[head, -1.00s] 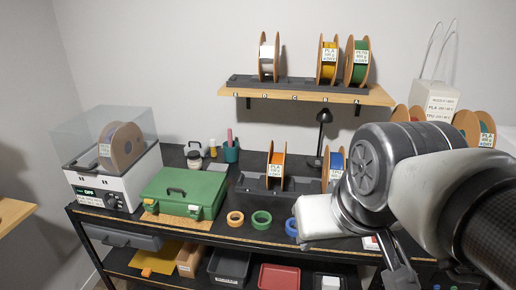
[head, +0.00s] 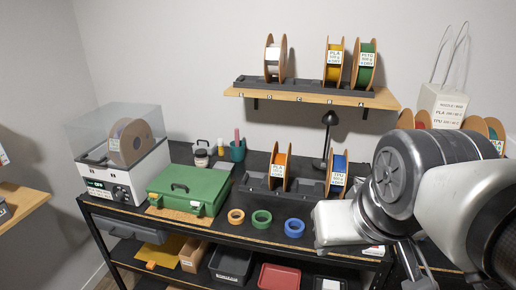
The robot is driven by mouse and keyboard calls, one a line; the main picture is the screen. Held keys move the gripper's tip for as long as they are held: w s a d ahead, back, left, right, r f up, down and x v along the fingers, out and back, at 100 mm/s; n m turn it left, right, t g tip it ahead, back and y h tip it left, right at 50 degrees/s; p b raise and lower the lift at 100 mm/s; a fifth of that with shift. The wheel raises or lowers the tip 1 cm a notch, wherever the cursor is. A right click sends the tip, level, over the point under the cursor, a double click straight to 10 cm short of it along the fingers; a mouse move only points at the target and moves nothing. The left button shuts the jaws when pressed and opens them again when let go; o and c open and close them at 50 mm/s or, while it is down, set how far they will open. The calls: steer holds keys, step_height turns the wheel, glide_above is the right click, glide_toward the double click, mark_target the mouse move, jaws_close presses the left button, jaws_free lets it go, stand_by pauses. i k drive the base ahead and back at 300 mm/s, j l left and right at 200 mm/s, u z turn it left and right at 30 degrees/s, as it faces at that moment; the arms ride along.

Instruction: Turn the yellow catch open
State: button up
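A green case (head: 207,181) with a dark handle on its lid stands closed on the left part of the black bench, on a tan mat (head: 170,214). Its front carries small yellowish catches (head: 156,199), too small here to tell how they are turned. My arm fills the right side of the head view, well to the right of the case. Its end points down near the bench's front edge. The gripper's fingers are not clearly visible, so their opening cannot be told. Nothing of mine touches the case.
Tape rolls, orange (head: 236,216), green (head: 261,219) and blue (head: 294,227), lie right of the case. A clear-lidded dryer box (head: 128,187) stands to its left. Spools stand behind on a dark rack (head: 256,184). A wall shelf (head: 300,98) hangs above.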

mark_target(154, 196)
steer(key=i+j, duration=0.15)
steer(key=j, duration=0.25)
steer(key=i+j+u, duration=0.1)
steer(key=j, duration=0.3)
steer(key=i+j, duration=0.15)
steer(key=j, duration=0.25)
steer(key=k, duration=0.25)
steer(key=i+j, duration=0.2)
steer(key=i, duration=0.15)
steer(key=k+u, duration=0.05)
